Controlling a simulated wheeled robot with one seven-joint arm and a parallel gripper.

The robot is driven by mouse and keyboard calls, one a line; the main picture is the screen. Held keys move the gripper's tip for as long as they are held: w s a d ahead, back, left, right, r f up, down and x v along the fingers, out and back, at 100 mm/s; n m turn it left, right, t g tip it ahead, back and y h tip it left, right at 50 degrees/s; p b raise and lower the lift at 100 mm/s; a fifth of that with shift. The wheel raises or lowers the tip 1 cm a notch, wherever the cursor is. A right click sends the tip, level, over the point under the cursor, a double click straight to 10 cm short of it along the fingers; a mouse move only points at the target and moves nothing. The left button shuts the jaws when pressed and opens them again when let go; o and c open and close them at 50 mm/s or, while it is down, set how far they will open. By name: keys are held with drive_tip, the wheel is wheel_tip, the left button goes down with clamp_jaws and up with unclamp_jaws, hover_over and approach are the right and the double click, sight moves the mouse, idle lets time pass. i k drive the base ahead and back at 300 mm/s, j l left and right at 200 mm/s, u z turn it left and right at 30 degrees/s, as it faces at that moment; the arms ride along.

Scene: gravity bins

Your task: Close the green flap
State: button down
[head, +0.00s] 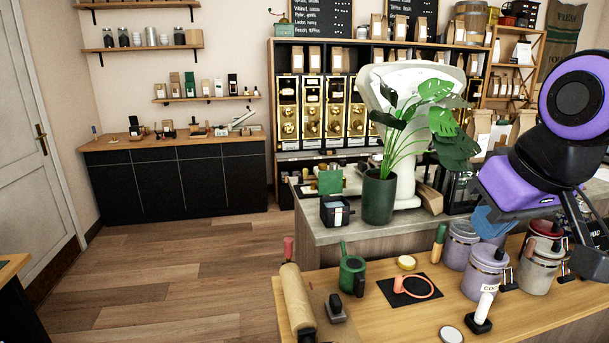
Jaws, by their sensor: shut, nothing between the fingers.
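I cannot make out a green flap for certain. Gravity bins (311,105) with gold fronts stand in a row in the dark shelving at the back wall; their flaps are too small to tell apart. A small green box-like thing (330,180) sits on the counter in front of them, and I cannot tell whether it has a flap. My gripper (588,240) is at the right edge, above the right end of the front table, far from the bins. Its dark fingers are partly cut off by the frame; it is shut and empty.
A potted plant (379,198) and a large white machine (406,160) stand on the grey counter, hiding bins behind. Several canisters (483,272) and tools crowd the wooden table (390,320) in front. The wooden floor (185,270) at left is clear.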

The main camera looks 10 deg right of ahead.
sight(330, 181)
drive_tip(key=i+j+z, duration=0.1)
drive_tip(key=j+z, duration=0.2)
drive_tip(key=j, duration=1.8)
drive_tip(key=i+j+z, duration=0.15)
drive_tip(key=i+j, duration=0.35)
drive_tip(key=i+j+z, duration=0.15)
drive_tip(key=i+j, duration=0.35)
drive_tip(key=j, duration=0.25)
drive_tip(key=i+j+z, duration=0.1)
drive_tip(key=i+j, duration=0.65)
